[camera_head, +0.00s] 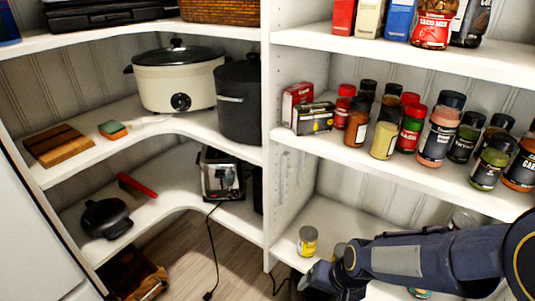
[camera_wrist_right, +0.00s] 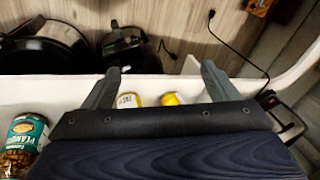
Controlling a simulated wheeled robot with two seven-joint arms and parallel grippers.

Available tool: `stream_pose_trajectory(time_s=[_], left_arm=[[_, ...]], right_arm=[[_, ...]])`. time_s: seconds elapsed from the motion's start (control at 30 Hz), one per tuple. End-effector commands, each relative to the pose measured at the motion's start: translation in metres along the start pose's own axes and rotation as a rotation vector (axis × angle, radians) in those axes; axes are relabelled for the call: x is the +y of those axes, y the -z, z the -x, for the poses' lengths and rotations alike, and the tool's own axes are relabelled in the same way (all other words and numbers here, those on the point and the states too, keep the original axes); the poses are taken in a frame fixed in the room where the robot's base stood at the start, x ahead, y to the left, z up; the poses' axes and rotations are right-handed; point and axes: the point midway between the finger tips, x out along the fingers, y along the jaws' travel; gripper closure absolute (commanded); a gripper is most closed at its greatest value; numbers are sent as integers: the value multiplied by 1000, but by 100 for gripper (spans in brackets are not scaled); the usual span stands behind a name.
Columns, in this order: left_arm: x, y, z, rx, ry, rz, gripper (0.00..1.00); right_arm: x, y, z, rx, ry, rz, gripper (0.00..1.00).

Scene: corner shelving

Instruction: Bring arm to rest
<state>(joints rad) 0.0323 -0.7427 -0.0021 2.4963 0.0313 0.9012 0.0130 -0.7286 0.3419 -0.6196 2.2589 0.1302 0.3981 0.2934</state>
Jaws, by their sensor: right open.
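My right arm (camera_head: 420,262) reaches in from the right over the lowest right shelf (camera_head: 335,218) in the head view. Its gripper end points down and left near the shelf's front, partly cut off by the bottom edge. In the right wrist view, my right gripper (camera_wrist_right: 160,82) has its two fingers spread wide with nothing gripped. A yellow-labelled can (camera_head: 307,241) stands close beside the arm, and a second can is partly hidden behind it. My left gripper does not show.
Upper right shelves hold spice jars (camera_head: 437,128) and boxes. In the right wrist view, a Planters can (camera_wrist_right: 25,138) stands at left. Cords lie on the wooden floor (camera_head: 190,245).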

Motion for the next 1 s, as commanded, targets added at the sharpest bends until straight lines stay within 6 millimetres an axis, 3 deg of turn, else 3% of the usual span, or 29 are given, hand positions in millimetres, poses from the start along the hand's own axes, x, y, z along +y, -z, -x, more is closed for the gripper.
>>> stream_pose_trajectory(time_s=[0.3,0.4,0.6,0.83,1.0], left_arm=[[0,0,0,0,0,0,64],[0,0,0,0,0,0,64],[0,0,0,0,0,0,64],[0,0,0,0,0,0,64],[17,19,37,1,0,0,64]], right_arm=[[25,-32,101,36,246,32,19],[36,-45,124,83,261,67,19],[54,-66,151,169,234,118,19],[71,-88,167,250,155,159,19],[57,-82,209,242,157,162,19]])
